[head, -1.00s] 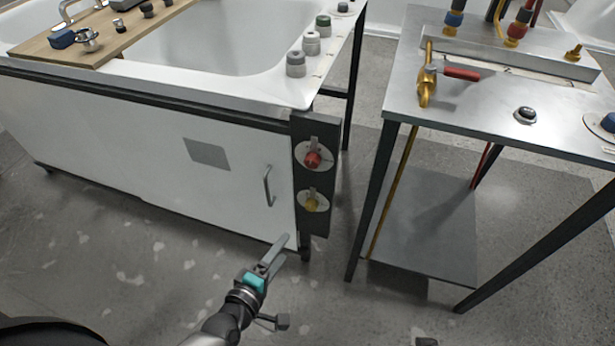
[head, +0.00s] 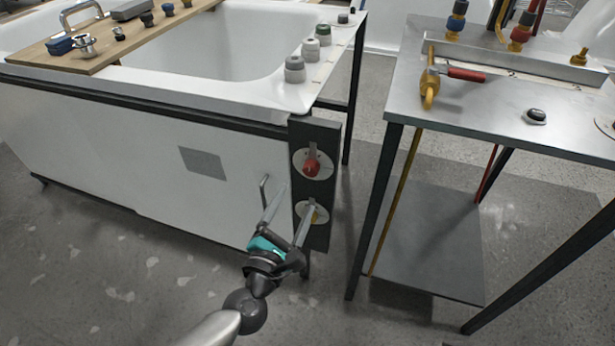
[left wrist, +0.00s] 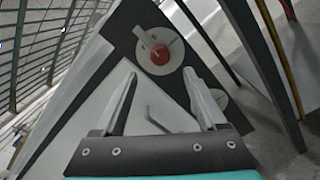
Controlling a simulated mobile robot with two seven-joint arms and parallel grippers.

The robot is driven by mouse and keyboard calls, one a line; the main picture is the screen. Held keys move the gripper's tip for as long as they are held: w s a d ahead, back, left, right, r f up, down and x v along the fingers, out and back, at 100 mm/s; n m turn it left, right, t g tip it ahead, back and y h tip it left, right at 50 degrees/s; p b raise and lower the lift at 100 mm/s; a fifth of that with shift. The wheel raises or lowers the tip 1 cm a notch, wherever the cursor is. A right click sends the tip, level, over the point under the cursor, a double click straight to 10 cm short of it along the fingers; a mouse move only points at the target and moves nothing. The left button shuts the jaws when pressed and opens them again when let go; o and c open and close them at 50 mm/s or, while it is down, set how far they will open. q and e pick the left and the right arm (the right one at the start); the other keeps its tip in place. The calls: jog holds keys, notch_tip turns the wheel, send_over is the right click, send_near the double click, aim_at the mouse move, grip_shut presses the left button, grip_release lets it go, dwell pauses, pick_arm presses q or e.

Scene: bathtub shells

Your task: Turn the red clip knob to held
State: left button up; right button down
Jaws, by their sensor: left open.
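The red clip knob (head: 311,168) sits on a pale round plate near the top of the dark upright panel (head: 326,134) at the tub's corner. A small grey tab shows at its upper side in the head view. The left wrist view shows the red knob (left wrist: 160,55) ahead, just beyond the fingertips. My left gripper (head: 297,197) is open and empty, below and slightly left of the red knob and apart from it. My right gripper is not in view.
A door handle (head: 264,190) on the white tub panel is close to the left finger. A metal table (head: 470,105) with a lower shelf (head: 430,245) stands to the right, with a floor gap between. Grey caps (head: 294,70) stand on the tub rim.

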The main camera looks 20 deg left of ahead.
aim_at(310, 172)
pick_arm(q)
jog(key=w, duration=0.7)
jog(key=shift+w+d+b, duration=0.2)
jog(key=shift+w+b, duration=0.15)
jog(key=shift+b, duration=0.05)
jog(key=shift+w, duration=0.45)
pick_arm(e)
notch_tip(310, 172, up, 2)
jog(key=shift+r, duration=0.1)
pick_arm(q)
jog(key=shift+c, duration=0.4)
grip_shut()
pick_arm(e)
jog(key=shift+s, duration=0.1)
